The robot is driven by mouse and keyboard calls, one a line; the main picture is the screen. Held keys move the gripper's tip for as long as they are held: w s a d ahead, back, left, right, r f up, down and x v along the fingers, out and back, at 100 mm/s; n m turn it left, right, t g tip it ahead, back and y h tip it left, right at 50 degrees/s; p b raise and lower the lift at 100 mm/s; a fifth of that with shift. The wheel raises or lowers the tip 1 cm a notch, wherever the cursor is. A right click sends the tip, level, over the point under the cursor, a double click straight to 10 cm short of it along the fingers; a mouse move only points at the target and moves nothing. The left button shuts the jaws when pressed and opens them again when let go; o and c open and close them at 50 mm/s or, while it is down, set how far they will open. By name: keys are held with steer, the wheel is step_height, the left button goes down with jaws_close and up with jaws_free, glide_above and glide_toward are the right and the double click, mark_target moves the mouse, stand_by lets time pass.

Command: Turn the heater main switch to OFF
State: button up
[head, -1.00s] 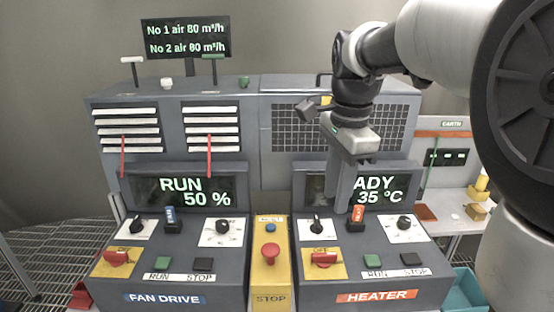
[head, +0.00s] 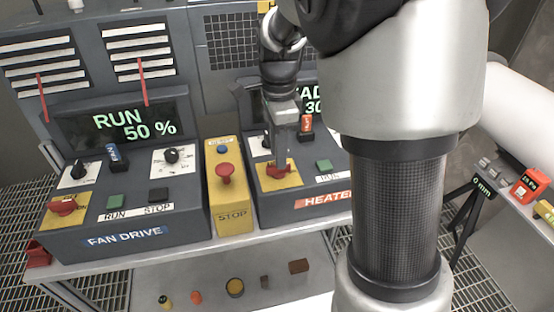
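The heater main switch (head: 272,170) is a red rotary handle on a yellow plate (head: 290,181), on the sloped front of the grey heater panel (head: 262,207). My gripper (head: 284,160) points down at it from above, its fingertips at or just above the red handle. The fingers partly cover the switch and its plate lettering, so I cannot read the handle's position. Whether the fingers touch or grip it is unclear. The heater display (head: 310,100) is lit and partly hidden by my arm; "AD" and "30" show.
A yellow stop box (head: 232,197) with a red mushroom button (head: 225,172) stands just left of the heater panel. The fan drive panel (head: 125,240) has a similar red switch (head: 62,207) and reads RUN 50 %. My arm hides the heater panel's right side.

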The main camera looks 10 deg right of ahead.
steer(key=shift+f, duration=1.8)
jaws_close()
